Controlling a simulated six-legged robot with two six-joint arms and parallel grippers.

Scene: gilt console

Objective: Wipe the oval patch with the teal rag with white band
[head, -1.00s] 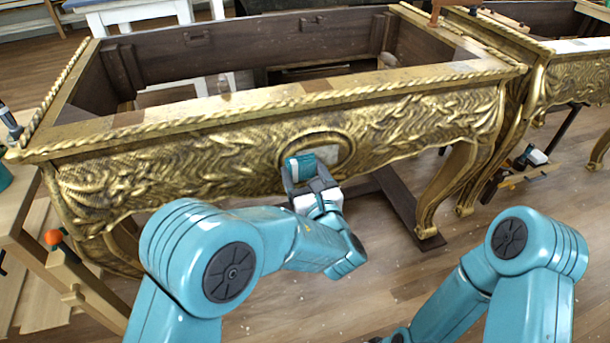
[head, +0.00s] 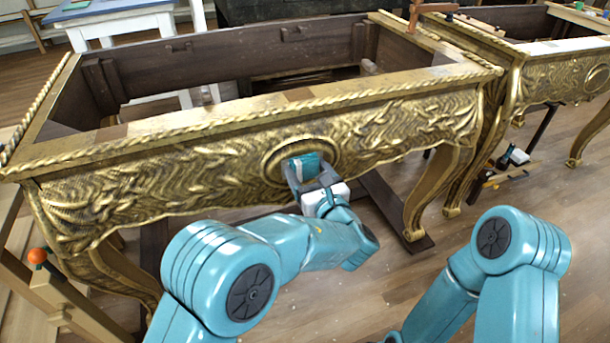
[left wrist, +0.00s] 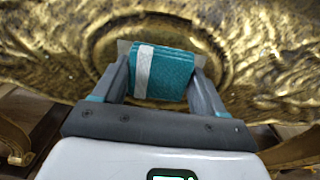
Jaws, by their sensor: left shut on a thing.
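The teal rag (head: 309,163) with its white band is a folded pad, also clear in the left wrist view (left wrist: 172,72). My left gripper (head: 306,172) is shut on it, one finger on each side, and holds it in front of the gilt apron. The oval patch (head: 328,146) is the carved oval medallion on the apron's front. The rag covers much of its middle. I cannot tell whether the rag touches the surface. My right gripper is out of view; only its arm shows.
The gilt console (head: 210,118) is an open frame with a raised rope-like rim. A second gilt piece (head: 540,80) stands at the right. A wooden stand with an orange knob (head: 37,256) is at the lower left. Bare floor lies at the lower right.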

